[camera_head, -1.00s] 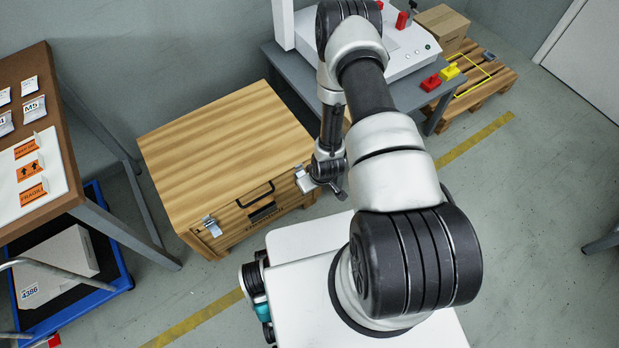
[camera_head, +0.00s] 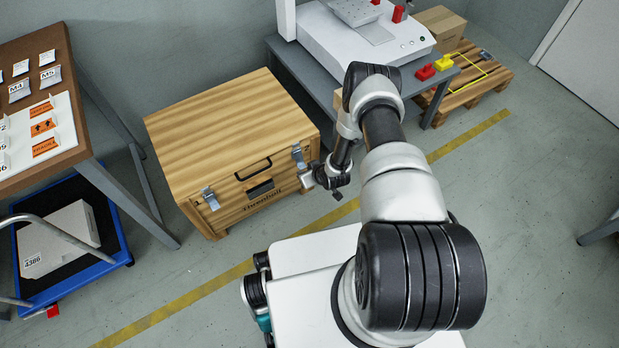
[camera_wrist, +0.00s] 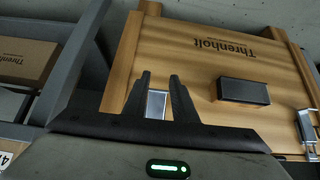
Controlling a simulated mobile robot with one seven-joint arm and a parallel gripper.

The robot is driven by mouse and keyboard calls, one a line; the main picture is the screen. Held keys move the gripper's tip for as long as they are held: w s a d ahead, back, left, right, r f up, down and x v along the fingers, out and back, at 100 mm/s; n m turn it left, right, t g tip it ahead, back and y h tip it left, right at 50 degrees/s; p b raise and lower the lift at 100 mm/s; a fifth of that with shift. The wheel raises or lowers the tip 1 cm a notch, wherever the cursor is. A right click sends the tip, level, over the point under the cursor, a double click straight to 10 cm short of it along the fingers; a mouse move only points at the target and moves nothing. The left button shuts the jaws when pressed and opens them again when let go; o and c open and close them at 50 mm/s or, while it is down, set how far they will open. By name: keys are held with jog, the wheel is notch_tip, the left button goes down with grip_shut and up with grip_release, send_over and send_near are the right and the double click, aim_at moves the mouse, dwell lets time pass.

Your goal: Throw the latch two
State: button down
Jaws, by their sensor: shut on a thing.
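A wooden crate (camera_head: 235,150) stands on the floor, with a black handle and a dark block on its front. Its left latch (camera_head: 210,198) is metal and also shows at the right edge of the wrist view (camera_wrist: 308,126). The right latch (camera_head: 298,155) is on the front near the right corner. My gripper (camera_head: 306,179) is at the crate front just below that latch's upper part. In the wrist view my gripper (camera_wrist: 160,78) has both black fingers close around a shiny metal piece of the right latch (camera_wrist: 157,103). The exact contact is partly hidden by the fingers.
A grey bench (camera_head: 310,75) with a white machine stands behind and right of the crate. A pallet (camera_head: 470,90) is further right. A blue cart (camera_head: 120,240) and a brown-edged table (camera_head: 75,150) stand left. Floor before the crate is clear.

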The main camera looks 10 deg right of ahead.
jog(key=shift+s+d+f, duration=0.1)
jog(key=shift+s+f, duration=0.2)
jog(key=shift+f, duration=0.45)
jog(key=c, duration=2.4)
grip_release()
jog(key=shift+w, duration=0.2)
jog(key=o, duration=1)
jog(key=shift+w+r, duration=0.25)
jog(key=shift+c, duration=0.2)
jog(key=p+v, duration=0.6)
jog(key=v, duration=1.1)
jog(key=shift+s, duration=0.2)
jog(key=shift+r, duration=0.1)
jog(key=shift+c, duration=0.5)
